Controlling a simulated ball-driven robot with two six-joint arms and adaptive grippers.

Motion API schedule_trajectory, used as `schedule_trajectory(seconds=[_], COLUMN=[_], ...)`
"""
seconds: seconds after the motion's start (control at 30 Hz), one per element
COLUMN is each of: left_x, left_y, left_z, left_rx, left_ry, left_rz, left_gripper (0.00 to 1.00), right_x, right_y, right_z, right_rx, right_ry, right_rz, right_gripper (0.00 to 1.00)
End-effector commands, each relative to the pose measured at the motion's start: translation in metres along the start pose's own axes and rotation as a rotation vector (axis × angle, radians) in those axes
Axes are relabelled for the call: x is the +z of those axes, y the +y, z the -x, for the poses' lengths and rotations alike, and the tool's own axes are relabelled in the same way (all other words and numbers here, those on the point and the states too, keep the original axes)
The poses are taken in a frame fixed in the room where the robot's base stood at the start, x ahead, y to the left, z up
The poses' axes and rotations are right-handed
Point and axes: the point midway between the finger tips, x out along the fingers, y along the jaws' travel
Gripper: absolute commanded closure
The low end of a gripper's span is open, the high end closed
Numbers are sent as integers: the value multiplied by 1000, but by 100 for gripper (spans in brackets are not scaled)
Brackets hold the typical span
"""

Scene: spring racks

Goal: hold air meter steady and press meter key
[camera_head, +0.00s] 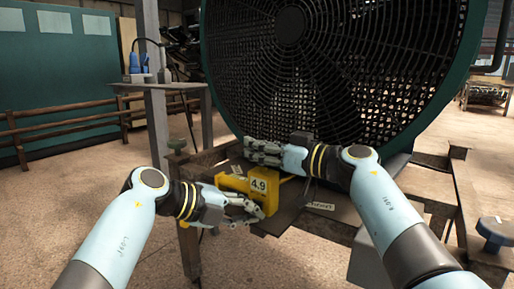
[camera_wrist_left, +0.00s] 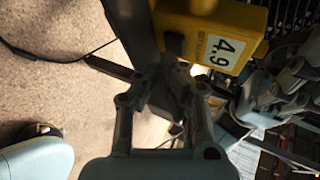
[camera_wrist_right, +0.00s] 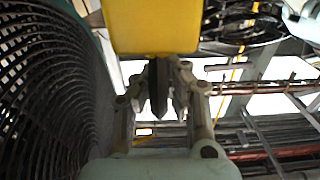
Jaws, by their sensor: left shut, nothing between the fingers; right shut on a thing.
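The air meter (camera_head: 238,183) is a yellow box with a white 4.9 label, on the bench in front of the big fan. It shows at the top of the left wrist view (camera_wrist_left: 240,22) and of the right wrist view (camera_wrist_right: 152,25). My right gripper (camera_head: 252,150) is shut at the meter's upper side, around a dark part beneath the yellow body in the right wrist view. My left gripper (camera_head: 258,210) is shut and empty, close in front of the meter's lower face. A dark square, perhaps the meter key (camera_wrist_left: 174,44), sits beside the label; contact with it cannot be told.
The large round fan grille (camera_head: 300,75) stands close behind the meter. A grey post (camera_head: 155,100) with a small shelf rises at the left. A dark round knob (camera_head: 494,233) is on the frame at the right. Open floor lies at the left.

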Motion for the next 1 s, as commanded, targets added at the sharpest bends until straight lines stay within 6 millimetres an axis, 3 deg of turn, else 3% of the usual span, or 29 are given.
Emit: schedule_trajectory(seconds=[1.0], left_x=[4], left_y=[-4], left_z=[-7], left_rx=[0], left_ry=[0], left_rz=[0], left_gripper=[100], right_x=[0], right_y=[0], right_z=[0], right_rx=[0], right_ry=[-1], right_rz=[0], right_gripper=[100])
